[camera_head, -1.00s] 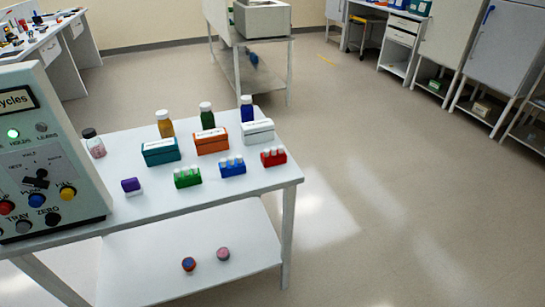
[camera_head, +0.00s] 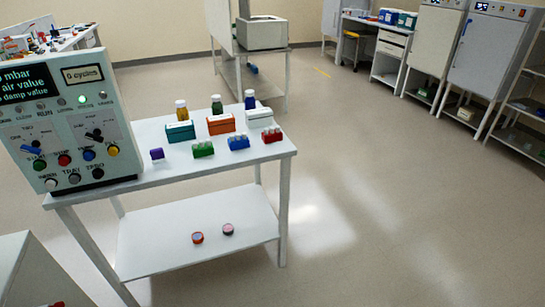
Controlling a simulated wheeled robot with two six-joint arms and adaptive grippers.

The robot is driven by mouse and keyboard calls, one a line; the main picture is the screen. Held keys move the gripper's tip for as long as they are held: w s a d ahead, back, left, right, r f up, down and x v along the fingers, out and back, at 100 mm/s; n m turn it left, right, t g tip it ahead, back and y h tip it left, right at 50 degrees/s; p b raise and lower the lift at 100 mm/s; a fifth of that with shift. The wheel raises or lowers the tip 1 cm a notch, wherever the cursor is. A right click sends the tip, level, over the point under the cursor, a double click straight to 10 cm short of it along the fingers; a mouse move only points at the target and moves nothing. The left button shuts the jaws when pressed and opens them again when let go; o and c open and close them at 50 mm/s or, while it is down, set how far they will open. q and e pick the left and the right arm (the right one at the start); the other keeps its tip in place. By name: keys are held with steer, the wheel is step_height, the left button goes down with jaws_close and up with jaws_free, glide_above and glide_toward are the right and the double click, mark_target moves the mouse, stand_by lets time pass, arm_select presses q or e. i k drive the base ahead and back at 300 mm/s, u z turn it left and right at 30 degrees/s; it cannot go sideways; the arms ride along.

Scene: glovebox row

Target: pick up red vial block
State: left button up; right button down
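The red vial block (camera_head: 271,135) sits on the white table (camera_head: 180,173) near its right front corner, with small white-capped vials in it. A blue vial block (camera_head: 239,142) and a green vial block (camera_head: 203,149) stand in a row to its left. A white box (camera_head: 259,117) is just behind it. Neither of my grippers shows in the head view.
A control panel (camera_head: 70,125) covers the table's left end. A teal box (camera_head: 180,131), an orange box (camera_head: 221,123), capped bottles and a purple item (camera_head: 157,154) also stand on top. Two round items lie on the lower shelf (camera_head: 150,245). Floor right of the table is clear.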

mark_target(271, 135)
steer(key=u, duration=0.4)
steer(key=k, duration=0.2)
steer(key=z, duration=1.95)
steer(key=i, duration=1.8)
steer(key=u, duration=0.5)
